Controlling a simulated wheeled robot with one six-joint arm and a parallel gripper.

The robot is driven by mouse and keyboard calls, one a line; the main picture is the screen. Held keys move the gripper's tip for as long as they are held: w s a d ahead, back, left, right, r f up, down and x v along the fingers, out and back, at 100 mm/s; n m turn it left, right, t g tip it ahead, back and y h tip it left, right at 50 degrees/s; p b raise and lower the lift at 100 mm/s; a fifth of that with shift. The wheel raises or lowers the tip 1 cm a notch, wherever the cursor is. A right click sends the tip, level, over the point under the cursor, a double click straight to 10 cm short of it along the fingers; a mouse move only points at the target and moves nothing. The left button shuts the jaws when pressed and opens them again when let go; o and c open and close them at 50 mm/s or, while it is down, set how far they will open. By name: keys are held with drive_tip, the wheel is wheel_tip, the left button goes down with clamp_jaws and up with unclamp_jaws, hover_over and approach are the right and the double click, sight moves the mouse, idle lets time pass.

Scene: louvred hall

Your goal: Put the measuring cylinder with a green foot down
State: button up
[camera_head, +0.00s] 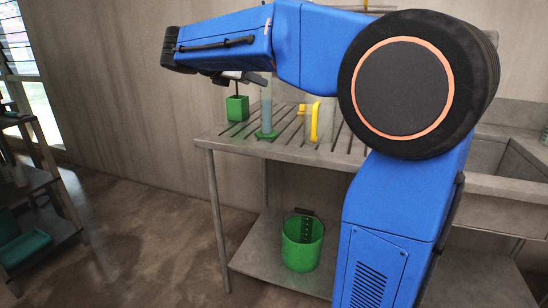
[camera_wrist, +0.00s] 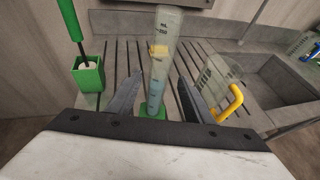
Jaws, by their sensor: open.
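The measuring cylinder (camera_head: 266,112) is clear, holds bluish liquid and has a green foot (camera_head: 266,135). It stands upright with its foot on the slotted metal draining board (camera_head: 225,137). In the wrist view the cylinder (camera_wrist: 160,62) rises between the two fingers of my gripper (camera_wrist: 160,80), with the foot (camera_wrist: 153,112) partly visible below. The fingers are open, with a gap visible on each side of the cylinder. In the head view my gripper (camera_head: 244,78) is partly hidden by my arm, at the cylinder's upper part.
A green pot with a brush (camera_head: 237,108) stands left of the cylinder. A clear jug with a yellow handle (camera_head: 315,121) stands to the right, close to the right finger. A sink (camera_head: 490,155) lies farther right. A green bin (camera_head: 302,245) sits on the lower shelf.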

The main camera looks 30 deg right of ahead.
drive_tip(key=s+a+f+m+g+y, duration=0.1)
drive_tip(key=s+f+m+y, duration=0.65)
drive_tip(key=s+f, duration=0.9)
drive_tip(key=s+a+f+m+y, duration=0.2)
drive_tip(key=s+a+f+m, duration=0.3)
drive_tip(key=s, duration=0.5)
drive_tip(key=s+a+f+m+y, duration=0.3)
drive_tip(key=s+a+f+m, duration=0.2)
drive_tip(key=s+f+m, duration=0.4)
drive_tip(key=shift+s+f+m+t, duration=0.35)
drive_tip(key=shift+f+m, duration=0.2)
drive_tip(key=shift+f, duration=0.4)
drive_tip(key=shift+o, duration=0.4)
drive_tip(key=shift+d, duration=0.1)
